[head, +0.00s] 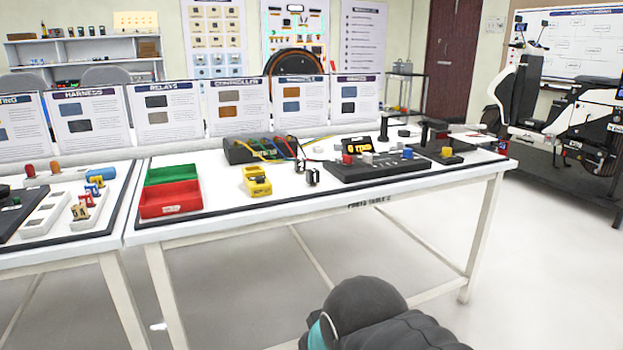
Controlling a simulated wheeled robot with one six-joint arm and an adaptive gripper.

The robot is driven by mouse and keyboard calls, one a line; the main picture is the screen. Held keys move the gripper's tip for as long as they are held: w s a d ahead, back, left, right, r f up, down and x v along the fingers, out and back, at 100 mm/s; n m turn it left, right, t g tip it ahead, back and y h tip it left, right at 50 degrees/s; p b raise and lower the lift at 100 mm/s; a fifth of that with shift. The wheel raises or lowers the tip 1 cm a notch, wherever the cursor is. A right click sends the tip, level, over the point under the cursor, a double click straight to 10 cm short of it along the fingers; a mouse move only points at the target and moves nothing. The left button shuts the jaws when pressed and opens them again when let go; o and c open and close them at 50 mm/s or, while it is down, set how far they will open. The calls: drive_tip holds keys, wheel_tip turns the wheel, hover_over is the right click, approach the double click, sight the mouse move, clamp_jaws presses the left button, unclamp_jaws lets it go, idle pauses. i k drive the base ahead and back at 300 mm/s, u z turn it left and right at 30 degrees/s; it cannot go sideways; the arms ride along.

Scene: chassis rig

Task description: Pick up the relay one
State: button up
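No part is clearly readable as relay one at this size. Small block-shaped parts that may be relays are on the white table: a red block (347,159) and a blue block (407,153) on a black board (375,170). Two small dark upright parts, one of them here (313,177), stand left of that board. A "RELAYS" panel (168,112) stands at the table's back. My arm shows at the bottom as a dark rounded link with a teal band, in front of the table. My gripper is not in view.
Red bin (170,199) and green bin (172,174) sit at the table's left. A yellow meter (257,183) and a dark box with coloured wires (262,149) are near the middle. A second table (75,256) adjoins at left.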

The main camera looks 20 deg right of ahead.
sight(313, 174)
drive_tip(key=u, duration=1.5)
drive_tip(key=i, duration=1)
drive_tip(key=z, duration=2.7)
